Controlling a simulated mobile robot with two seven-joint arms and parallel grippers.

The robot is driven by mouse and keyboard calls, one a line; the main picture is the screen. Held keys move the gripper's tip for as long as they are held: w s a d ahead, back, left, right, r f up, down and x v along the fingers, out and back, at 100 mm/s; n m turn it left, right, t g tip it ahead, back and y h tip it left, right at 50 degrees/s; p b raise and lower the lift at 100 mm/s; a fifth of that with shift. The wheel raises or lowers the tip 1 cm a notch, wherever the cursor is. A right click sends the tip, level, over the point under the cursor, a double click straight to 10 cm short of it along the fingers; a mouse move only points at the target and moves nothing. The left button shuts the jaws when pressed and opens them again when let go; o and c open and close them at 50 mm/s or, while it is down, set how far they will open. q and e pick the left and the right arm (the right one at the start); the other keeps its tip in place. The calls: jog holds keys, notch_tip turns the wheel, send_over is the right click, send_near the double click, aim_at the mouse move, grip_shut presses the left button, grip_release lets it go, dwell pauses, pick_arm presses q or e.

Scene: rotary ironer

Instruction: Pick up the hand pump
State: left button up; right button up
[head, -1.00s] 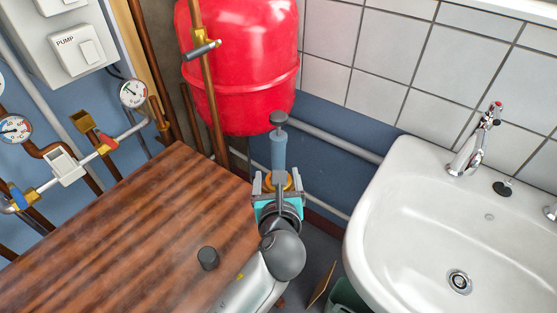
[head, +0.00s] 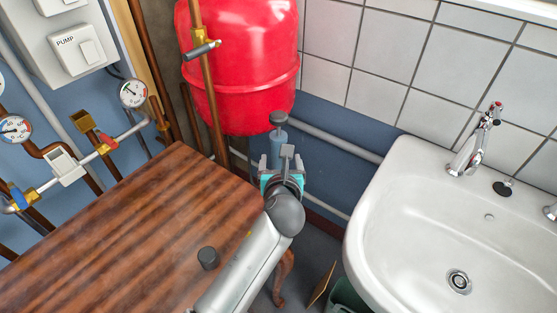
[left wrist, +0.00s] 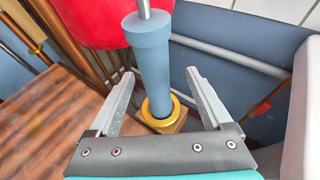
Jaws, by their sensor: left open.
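The hand pump is a blue-grey upright cylinder (head: 277,145) with a dark knob on top, standing beyond the table edge below the red tank. In the left wrist view its barrel (left wrist: 153,62) rises from a brass collar (left wrist: 158,112), with a thin metal rod at the top. My left gripper (head: 284,166) is open and empty, in front of the pump, and hides its lower part in the head view. In the left wrist view its two fingers (left wrist: 159,88) appear on either side of the lower barrel, without visible contact. My right gripper is not in view.
A wooden table (head: 130,230) with a small dark cap (head: 208,258) fills the lower left. The red tank (head: 240,70) and copper pipes stand behind. A white washbasin (head: 400,230) is at the right. A pipe (head: 335,143) runs along the blue wall.

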pick_arm(q)
jog(key=x, duration=0.3)
jog(key=shift+w+a+f, duration=0.2)
jog(key=shift+a+f, duration=0.05)
jog(key=shift+f, duration=0.15)
jog(key=shift+w+f, duration=0.3)
jog(key=shift+w, duration=0.3)
grip_shut()
